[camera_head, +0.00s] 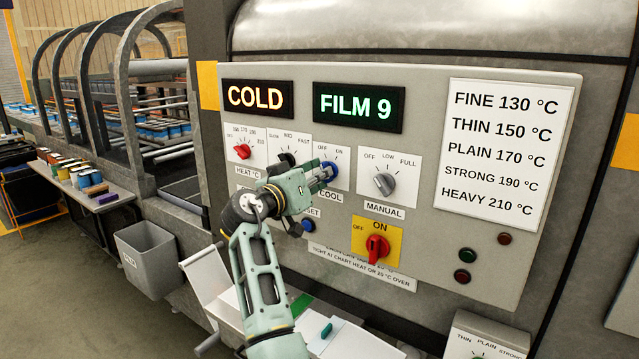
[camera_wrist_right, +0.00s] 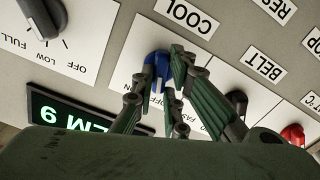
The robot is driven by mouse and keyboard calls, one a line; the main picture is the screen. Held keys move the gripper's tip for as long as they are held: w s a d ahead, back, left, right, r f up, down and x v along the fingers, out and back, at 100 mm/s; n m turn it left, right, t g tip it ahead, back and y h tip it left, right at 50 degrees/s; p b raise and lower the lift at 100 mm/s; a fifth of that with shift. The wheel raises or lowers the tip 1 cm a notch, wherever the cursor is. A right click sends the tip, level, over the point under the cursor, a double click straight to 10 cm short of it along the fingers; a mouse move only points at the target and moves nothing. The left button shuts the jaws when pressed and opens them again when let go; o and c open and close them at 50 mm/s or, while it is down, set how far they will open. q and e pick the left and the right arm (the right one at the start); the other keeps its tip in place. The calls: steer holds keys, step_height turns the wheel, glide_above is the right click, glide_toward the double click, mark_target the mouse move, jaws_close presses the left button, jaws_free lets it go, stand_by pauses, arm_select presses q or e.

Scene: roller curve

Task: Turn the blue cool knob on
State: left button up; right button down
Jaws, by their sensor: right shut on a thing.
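The blue cool knob (camera_head: 329,170) sits on a white plate marked OFF and ON, above the label COOL (camera_head: 330,197). My right gripper (camera_head: 322,175) is at the knob, with its fingers closed on it. In the right wrist view the blue knob (camera_wrist_right: 158,66) shows between and beside the fingertips (camera_wrist_right: 165,75), partly hidden by them. The knob's exact pointer direction is hard to tell. My left gripper is not in view.
The grey panel also holds a red heat knob (camera_head: 242,151), a black belt knob (camera_head: 287,160), a grey manual knob (camera_head: 385,183) and a red switch (camera_head: 377,246) on yellow. A blue reset button (camera_head: 309,225) is just below my gripper. Displays read COLD (camera_head: 257,97) and FILM 9 (camera_head: 358,106).

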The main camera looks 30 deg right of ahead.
steer(key=shift+m+b, duration=4.5)
steer(key=shift+b, duration=2)
steer(key=shift+s, duration=0.1)
steer(key=c, duration=1.8)
jaws_free()
steer(key=shift+o, duration=0.2)
